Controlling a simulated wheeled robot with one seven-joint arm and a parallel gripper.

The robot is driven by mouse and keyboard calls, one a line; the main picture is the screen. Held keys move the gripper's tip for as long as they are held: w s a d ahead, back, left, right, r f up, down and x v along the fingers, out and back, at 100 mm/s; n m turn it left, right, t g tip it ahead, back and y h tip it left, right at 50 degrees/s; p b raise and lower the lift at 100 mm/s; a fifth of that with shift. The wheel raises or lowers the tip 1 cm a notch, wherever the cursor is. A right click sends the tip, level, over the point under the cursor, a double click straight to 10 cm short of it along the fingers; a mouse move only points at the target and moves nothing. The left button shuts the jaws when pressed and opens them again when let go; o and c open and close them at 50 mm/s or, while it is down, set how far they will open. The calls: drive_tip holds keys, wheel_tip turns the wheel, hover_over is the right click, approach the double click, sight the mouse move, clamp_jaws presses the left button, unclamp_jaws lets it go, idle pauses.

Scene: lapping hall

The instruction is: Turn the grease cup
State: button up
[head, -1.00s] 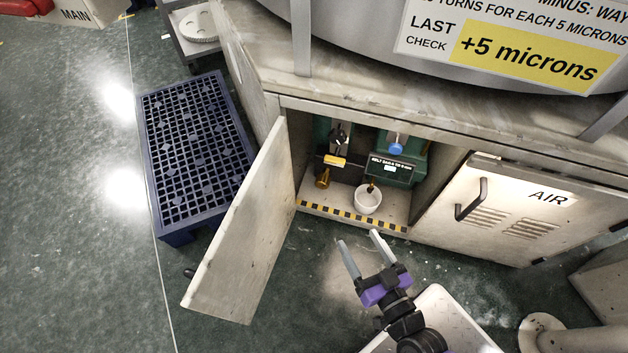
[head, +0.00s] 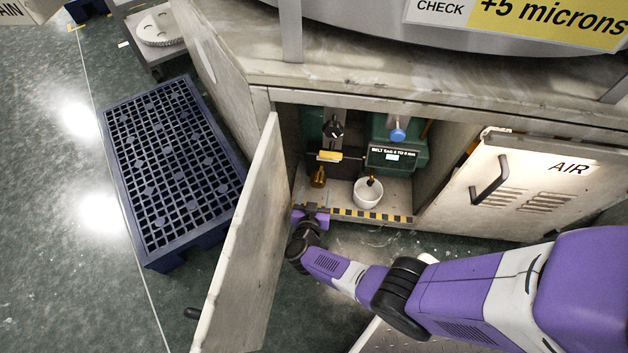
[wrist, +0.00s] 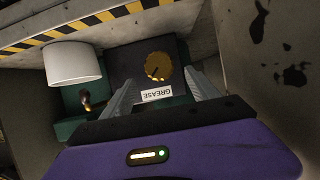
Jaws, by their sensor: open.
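The grease cup is a brass knob (wrist: 158,67) on a dark block, with a GREASE label (wrist: 157,93) upside down beside it in the wrist view. The brass knob also shows low on the left inside the open cabinet in the head view (head: 318,176). My gripper (wrist: 162,79) is open, its two grey fingers reaching toward the dark block on either side of the knob's line. The knob stands apart from both fingers, and nothing is held. In the head view my gripper is at the cabinet's front sill, just below the knob, its fingers hard to make out.
A white cup (head: 368,193) stands right of the knob, below a green unit with a small display (head: 392,157). A black-and-yellow striped sill (head: 372,217) edges the cabinet. The open door (head: 243,240) stands close left of my gripper.

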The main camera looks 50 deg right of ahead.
sight(317, 185)
drive_tip(key=b+x, duration=0.3)
drive_tip(key=x, duration=0.3)
drive_tip(key=shift+f+b, duration=0.1)
drive_tip(key=shift+b, duration=0.25)
drive_tip(key=shift+w+d+f+b, duration=0.1)
drive_tip(key=shift+w+d+b, duration=0.25)
drive_tip(key=shift+d, duration=0.25)
drive_tip(key=shift+c, duration=0.2)
drive_tip(key=c, duration=1.3)
